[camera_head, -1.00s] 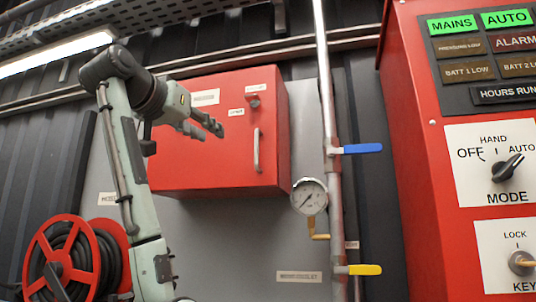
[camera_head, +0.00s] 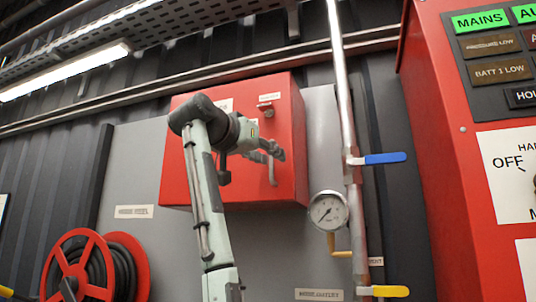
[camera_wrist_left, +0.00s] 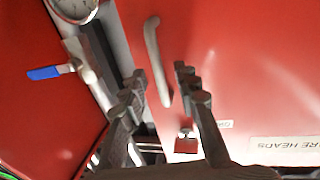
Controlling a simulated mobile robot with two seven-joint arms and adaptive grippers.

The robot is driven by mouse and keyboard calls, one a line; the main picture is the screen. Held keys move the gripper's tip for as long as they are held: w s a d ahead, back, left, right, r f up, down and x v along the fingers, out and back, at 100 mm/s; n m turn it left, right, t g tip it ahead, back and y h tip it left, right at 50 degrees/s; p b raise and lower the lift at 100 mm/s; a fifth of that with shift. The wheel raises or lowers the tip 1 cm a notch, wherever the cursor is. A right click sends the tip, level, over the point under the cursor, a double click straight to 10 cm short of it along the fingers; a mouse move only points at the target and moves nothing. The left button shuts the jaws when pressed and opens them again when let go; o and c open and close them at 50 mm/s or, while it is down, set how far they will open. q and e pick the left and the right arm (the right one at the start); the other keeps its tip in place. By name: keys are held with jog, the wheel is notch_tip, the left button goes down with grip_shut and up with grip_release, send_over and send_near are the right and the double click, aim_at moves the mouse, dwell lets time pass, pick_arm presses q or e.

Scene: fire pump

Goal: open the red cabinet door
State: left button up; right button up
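The red cabinet (camera_head: 185,150) hangs on the grey wall panel, its door shut. A pale vertical bar handle (camera_head: 272,175) is on the door's right side; in the wrist view it shows as a grey bar (camera_wrist_left: 155,60). A small red latch (camera_head: 265,106) sits above the handle and also shows in the wrist view (camera_wrist_left: 186,144). My left gripper (camera_head: 276,153) is in front of the door at the handle's upper part. In the wrist view my left gripper (camera_wrist_left: 157,88) is open, with the handle showing between its fingertips. Contact cannot be told. My right gripper is out of view.
A vertical pipe (camera_head: 343,100) with a blue lever (camera_head: 385,158), a gauge (camera_head: 328,210) and a yellow lever (camera_head: 390,291) stands right of the cabinet. A red control panel (camera_head: 430,130) is further right. A hose reel (camera_head: 80,265) is at lower left.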

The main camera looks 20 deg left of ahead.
pick_arm(q)
jog(key=shift+c, duration=0.5)
grip_shut()
